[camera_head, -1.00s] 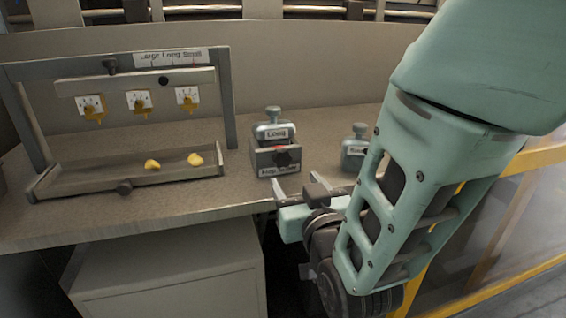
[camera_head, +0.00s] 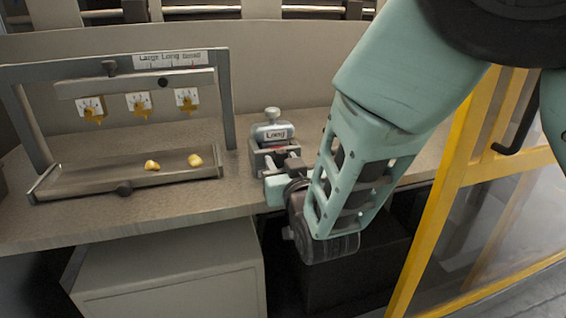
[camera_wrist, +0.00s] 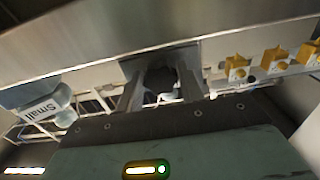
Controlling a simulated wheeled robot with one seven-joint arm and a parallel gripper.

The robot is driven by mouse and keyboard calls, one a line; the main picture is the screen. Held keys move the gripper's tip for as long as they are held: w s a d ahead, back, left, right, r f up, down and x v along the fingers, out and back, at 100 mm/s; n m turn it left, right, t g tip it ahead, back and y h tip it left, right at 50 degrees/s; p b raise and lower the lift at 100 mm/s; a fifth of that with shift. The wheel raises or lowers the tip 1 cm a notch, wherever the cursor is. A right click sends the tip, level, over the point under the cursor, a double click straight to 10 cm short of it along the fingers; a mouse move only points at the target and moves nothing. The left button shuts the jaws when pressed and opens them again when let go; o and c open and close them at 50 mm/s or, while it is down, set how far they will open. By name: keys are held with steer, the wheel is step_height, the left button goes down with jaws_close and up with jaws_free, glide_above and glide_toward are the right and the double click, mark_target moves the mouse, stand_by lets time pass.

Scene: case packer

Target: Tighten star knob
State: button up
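The dark star knob (camera_wrist: 161,82) is on the front of the grey block that holds the bottle labelled "Long" (camera_head: 272,132). In the wrist view the knob shows between the two fingers of my gripper (camera_wrist: 160,88). The fingers are apart, with a gap seen beside the knob, so my gripper looks open around it. In the head view my gripper (camera_head: 279,166) is right at the front of the block (camera_head: 259,158) and hides most of the knob.
A rack (camera_head: 229,100) marked Large, Long, Small stands at left with yellow pieces on white plates and two in its tray (camera_head: 90,187). A bottle labelled "Small" (camera_wrist: 38,108) shows in the wrist view. Yellow framing (camera_head: 440,215) stands at right.

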steer(key=shift+c, duration=0.9)
